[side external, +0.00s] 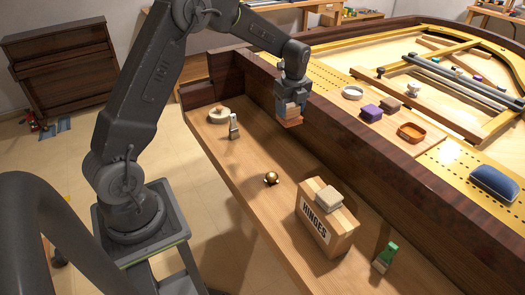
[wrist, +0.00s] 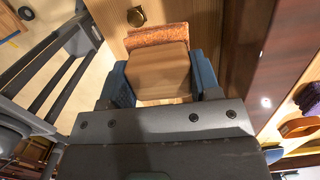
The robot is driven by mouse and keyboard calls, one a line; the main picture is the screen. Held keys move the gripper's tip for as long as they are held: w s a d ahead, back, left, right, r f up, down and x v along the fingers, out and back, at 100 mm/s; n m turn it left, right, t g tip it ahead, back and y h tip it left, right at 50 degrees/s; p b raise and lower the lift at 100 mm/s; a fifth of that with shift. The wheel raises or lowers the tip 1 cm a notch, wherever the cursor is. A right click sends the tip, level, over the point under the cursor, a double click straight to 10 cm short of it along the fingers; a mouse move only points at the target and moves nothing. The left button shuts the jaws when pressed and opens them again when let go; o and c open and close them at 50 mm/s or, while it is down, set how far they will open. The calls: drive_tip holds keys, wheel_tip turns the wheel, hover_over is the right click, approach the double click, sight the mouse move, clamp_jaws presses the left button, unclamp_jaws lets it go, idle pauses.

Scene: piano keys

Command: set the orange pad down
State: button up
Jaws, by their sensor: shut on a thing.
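The orange pad (side external: 291,122) is the orange layer on the underside of a pale wooden block (side external: 292,109). My gripper (side external: 291,108) is shut on that block and points down. The pad hangs over the long wooden shelf (side external: 240,163), near its dark back wall; it looks clear of the shelf, though the gap is hard to judge. In the wrist view, the wooden block (wrist: 160,72) is between the two blue-grey fingers, and the orange pad (wrist: 158,35) shows beyond it. The pad's lower face is hidden.
On the shelf are a brass ball (side external: 271,178), a HINGES box (side external: 325,222) with a pale block on top, a green-topped block (side external: 386,258), a small metal-and-wood piece (side external: 234,127) and a round wooden piece (side external: 219,115). The shelf between the brass ball and back wall is clear.

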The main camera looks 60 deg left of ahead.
drive_tip(key=s+a, duration=0.5)
drive_tip(key=a, duration=0.5)
drive_tip(key=s+a, duration=0.6)
drive_tip(key=a, duration=0.5)
wheel_tip(320, 180, down, 11)
drive_tip(key=shift+n, duration=0.4)
drive_tip(key=w+d+f, duration=0.2)
drive_tip(key=w, duration=0.1)
drive_tip(key=w+d+f, duration=0.2)
drive_tip(key=w, duration=0.2)
drive_tip(key=w+d+f, duration=0.2)
drive_tip(key=w+f, duration=0.1)
drive_tip(key=shift+w+d, duration=0.2)
drive_tip(key=shift+d, duration=0.1)
drive_tip(key=shift+f, duration=2)
drive_tip(key=shift+f, duration=0.1)
drive_tip(key=o, duration=0.9)
